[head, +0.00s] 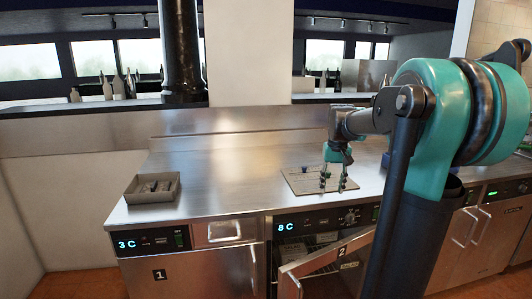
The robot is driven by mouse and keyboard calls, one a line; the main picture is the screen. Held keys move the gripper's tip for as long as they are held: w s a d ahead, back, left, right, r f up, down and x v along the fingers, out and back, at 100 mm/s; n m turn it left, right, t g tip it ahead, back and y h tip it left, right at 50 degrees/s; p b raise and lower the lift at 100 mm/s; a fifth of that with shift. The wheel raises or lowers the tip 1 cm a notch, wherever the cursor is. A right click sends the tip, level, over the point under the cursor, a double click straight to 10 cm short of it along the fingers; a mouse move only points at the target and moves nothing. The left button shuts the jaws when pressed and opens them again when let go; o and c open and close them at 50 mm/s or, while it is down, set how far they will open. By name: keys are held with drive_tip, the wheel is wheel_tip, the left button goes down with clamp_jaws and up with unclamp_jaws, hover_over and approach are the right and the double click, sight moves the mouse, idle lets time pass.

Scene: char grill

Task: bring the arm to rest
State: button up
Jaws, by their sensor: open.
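My gripper (333,186) hangs fingers down at the end of my teal and black arm, right of centre in the head view. Its two fingers are apart and nothing shows between them. It appears in front of or over a thin tray (296,182) with a grid-like surface on the steel counter; I cannot tell the exact height or whether the fingertips touch it. A small dark blue item sits near the tray's far edge. My arm hides part of the counter on the right.
The steel counter (215,168) is clear in the middle. A grey bin (153,187) with dark items stands at its left. Below, the door marked 2 (335,262) stands open; the door marked 1 (190,277) is shut. Bottles line the back shelf near a black pipe (181,50).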

drive_tip(key=s+a+f+t, duration=0.1)
drive_tip(key=s+a+f, duration=0.1)
drive_tip(key=s+f, duration=0.8)
drive_tip(key=s+a+f+t, duration=0.1)
drive_tip(key=s+f+t, duration=0.1)
drive_tip(key=s+f, duration=0.8)
drive_tip(key=shift+s+a+f+n, duration=0.2)
drive_tip(key=shift+s+a+n, duration=0.15)
drive_tip(key=shift+s, duration=0.7)
